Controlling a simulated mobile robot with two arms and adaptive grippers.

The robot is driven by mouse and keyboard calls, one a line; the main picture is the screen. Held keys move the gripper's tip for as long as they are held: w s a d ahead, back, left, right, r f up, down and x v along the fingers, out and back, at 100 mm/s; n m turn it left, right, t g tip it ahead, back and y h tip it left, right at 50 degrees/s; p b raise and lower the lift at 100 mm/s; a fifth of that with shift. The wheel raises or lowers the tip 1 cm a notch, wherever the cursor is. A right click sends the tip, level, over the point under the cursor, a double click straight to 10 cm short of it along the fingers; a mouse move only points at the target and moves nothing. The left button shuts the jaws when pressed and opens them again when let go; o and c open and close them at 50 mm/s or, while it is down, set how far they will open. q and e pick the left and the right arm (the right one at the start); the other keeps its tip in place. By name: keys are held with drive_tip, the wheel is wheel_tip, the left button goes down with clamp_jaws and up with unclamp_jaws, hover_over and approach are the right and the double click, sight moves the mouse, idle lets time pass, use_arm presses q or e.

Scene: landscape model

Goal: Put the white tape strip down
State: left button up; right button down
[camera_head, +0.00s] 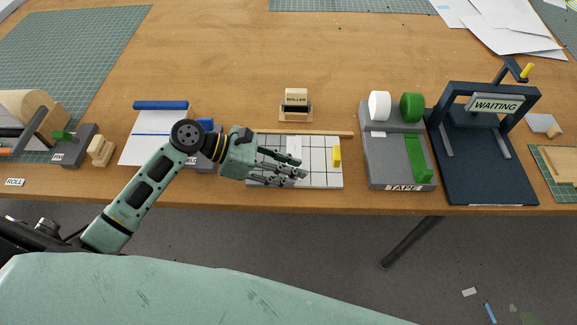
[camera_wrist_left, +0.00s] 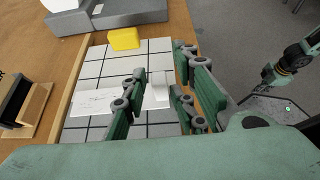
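My left gripper (camera_head: 292,170) is low over the near part of the white tiled board (camera_head: 320,175), pointing right. In the left wrist view its fingers (camera_wrist_left: 160,100) stand apart with a clear gap. A plain white strip-like patch (camera_wrist_left: 158,88) shows between and beyond the fingers, over the board. Another white patch (camera_wrist_left: 95,101) lies on the tiles left of the fingers. The near finger hides the stretch between, so I cannot tell whether they are one strip. A white patch also shows in the head view (camera_head: 295,146). My right gripper (camera_wrist_left: 270,75) is small, off the table's edge.
A yellow block (camera_head: 337,156) sits on the board's right side. The wooden roller (camera_head: 296,98) stands behind the board. The grey tape station (camera_head: 385,168) is to the right, then the dark frame marked WAITING (camera_head: 485,180). A wooden strip (camera_head: 325,134) runs along the board's back edge.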

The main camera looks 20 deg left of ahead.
use_arm(q)
drive_tip(key=shift+s+f, duration=0.15)
drive_tip(key=shift+f, duration=0.2)
drive_tip(key=shift+a+r+b, duration=0.1)
drive_tip(key=shift+r+b, duration=0.3)
drive_tip(key=v, duration=1.2)
drive_tip(key=shift+r, duration=0.35)
